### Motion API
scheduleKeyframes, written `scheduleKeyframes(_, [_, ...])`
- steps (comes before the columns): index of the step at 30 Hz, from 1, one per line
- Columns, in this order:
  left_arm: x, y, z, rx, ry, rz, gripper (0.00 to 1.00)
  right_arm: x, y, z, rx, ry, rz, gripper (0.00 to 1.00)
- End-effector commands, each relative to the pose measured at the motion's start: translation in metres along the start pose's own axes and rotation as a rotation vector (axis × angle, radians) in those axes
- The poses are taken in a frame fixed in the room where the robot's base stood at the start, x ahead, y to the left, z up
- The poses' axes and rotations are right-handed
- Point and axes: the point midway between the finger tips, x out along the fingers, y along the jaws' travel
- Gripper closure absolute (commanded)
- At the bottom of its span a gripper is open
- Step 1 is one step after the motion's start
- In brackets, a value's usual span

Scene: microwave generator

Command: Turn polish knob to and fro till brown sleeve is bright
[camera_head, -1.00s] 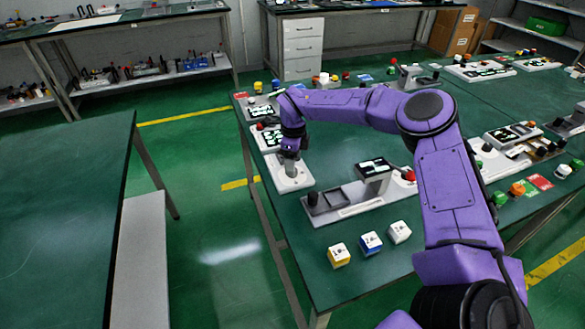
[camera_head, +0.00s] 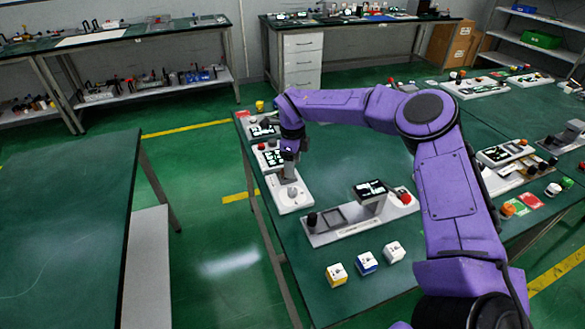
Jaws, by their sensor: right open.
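My right arm reaches in from the right of the head view, and its gripper (camera_head: 289,176) hangs open above a white panel (camera_head: 287,203) at the left edge of the green table. A small grey knob (camera_head: 292,193) sits on that panel just below the fingers; I cannot tell whether they touch it. I cannot tell from markings whether it is the polish knob. I cannot make out a brown sleeve. My left gripper is not in view.
White, blue and yellow blocks (camera_head: 366,262) stand near the table's front edge. A grey fixture (camera_head: 340,228) with a black knob and a display (camera_head: 371,189) stands right of the panel. More panels (camera_head: 269,157) line the left edge. Another green table (camera_head: 60,220) stands at left.

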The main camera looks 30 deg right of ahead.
Motion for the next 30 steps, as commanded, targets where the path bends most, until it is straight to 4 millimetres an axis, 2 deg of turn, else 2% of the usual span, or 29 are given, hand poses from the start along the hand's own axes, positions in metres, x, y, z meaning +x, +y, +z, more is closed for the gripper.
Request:
scheduleKeyframes(1, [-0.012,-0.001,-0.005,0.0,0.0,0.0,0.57,-0.004,0.001,-0.001,0.0,0.002,0.002,0.39])
scheduleKeyframes(5, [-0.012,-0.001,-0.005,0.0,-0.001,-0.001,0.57,0.018,0.001,-0.001,0.002,0.002,0.003,0.39])
scheduleKeyframes(12, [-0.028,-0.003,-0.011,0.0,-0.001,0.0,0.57,0.071,0.001,-0.001,0.001,0.002,0.003,0.39])
scheduleKeyframes(16, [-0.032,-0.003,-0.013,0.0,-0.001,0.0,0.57,0.093,0.001,-0.001,0.001,0.001,0.002,0.39])
scheduleKeyframes(21, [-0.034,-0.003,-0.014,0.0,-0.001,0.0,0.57,0.107,0.001,-0.001,0.001,-0.001,0.0,0.39])
scheduleKeyframes(27, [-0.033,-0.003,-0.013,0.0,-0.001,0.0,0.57,0.108,0.0,-0.001,0.001,-0.002,0.0,0.39])
scheduleKeyframes(28, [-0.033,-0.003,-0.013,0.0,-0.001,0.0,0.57,0.108,0.0,-0.001,0.001,-0.002,0.0,0.42])
scheduleKeyframes(30, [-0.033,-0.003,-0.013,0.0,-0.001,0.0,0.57,0.108,0.0,-0.001,0.001,-0.002,0.0,0.65])
